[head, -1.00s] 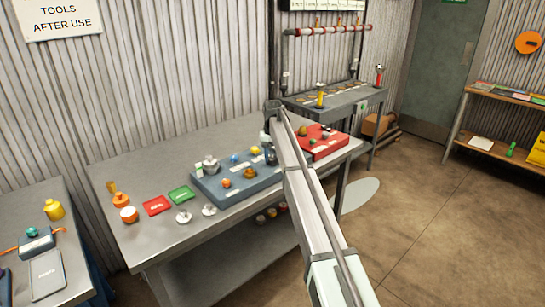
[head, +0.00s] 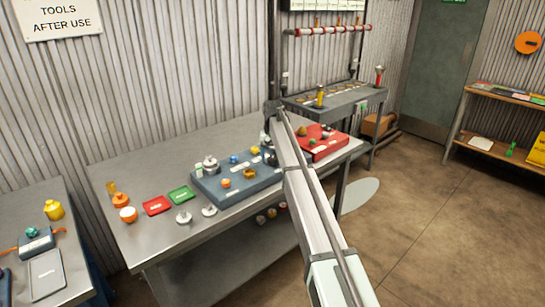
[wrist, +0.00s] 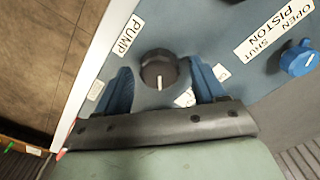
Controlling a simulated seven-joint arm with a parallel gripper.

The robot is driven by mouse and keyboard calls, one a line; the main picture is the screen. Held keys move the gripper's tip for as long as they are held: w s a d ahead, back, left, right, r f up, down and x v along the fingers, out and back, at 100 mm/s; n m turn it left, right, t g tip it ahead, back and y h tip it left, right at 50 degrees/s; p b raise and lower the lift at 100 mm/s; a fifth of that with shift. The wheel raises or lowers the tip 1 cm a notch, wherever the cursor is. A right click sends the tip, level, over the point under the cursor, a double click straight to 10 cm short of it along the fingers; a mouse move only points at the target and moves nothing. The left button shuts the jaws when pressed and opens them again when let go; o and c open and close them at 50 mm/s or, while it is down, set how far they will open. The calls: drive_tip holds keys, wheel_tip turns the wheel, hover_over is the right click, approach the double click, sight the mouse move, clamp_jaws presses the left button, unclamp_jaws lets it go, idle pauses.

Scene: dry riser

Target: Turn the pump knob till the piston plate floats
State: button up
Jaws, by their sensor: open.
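The pump knob (wrist: 158,68) is dark and round with a white pointer line, on a blue-grey panel (wrist: 218,28) beside a "PUMP" label (wrist: 127,35). My gripper (wrist: 161,75) is open, with its blue fingers on either side of the knob; I cannot tell whether they touch it. A blue knob (wrist: 297,60) sits to the right by an "OPEN SHUT PISTON" label (wrist: 276,28). In the head view, the panel (head: 208,196) lies on the metal bench and my arm hides its right end. I cannot make out the piston plate for certain.
A red tray (head: 330,150) with small parts stands right of the panel. Red (head: 157,205) and green (head: 181,195) cards, pale metal pieces and orange-topped items lie to the left on the bench (head: 150,168). The bench's back left is clear.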

sight(272, 157)
wheel_tip(272, 157, up, 14)
idle(0.7)
drive_tip(key=shift+f, duration=0.1)
drive_tip(key=s+d+f+m, duration=0.1)
drive_tip(key=s+d+f, duration=0.4)
drive_tip(key=f, duration=0.4)
drive_tip(key=s+d+f, duration=0.4)
drive_tip(key=d+f, duration=0.1)
drive_tip(key=f, duration=0.4)
drive_tip(key=s+d+f+m, duration=0.1)
drive_tip(key=s+d+f, duration=0.45)
drive_tip(key=f, duration=0.35)
drive_tip(key=s+d+f+g, duration=0.1)
drive_tip(key=s+d+f, duration=0.1)
drive_tip(key=s+f, duration=0.7)
drive_tip(key=s+d+f+g, duration=0.1)
drive_tip(key=s+d+f, duration=0.2)
drive_tip(key=s+f, duration=0.55)
drive_tip(key=s+d+f+g, duration=0.1)
drive_tip(key=s+f, duration=0.5)
drive_tip(key=s, duration=0.8)
drive_tip(key=s+d+f+g, duration=0.1)
drive_tip(key=s+f, duration=0.6)
drive_tip(key=s, duration=0.7)
drive_tip(key=s+d+f+n+g, duration=0.1)
drive_tip(key=s+f, duration=0.6)
drive_tip(key=s, duration=0.7)
drive_tip(key=shift+s+d+f+g, duration=0.15)
drive_tip(key=shift+d+f+g, duration=0.15)
drive_tip(key=shift+g, duration=0.6)
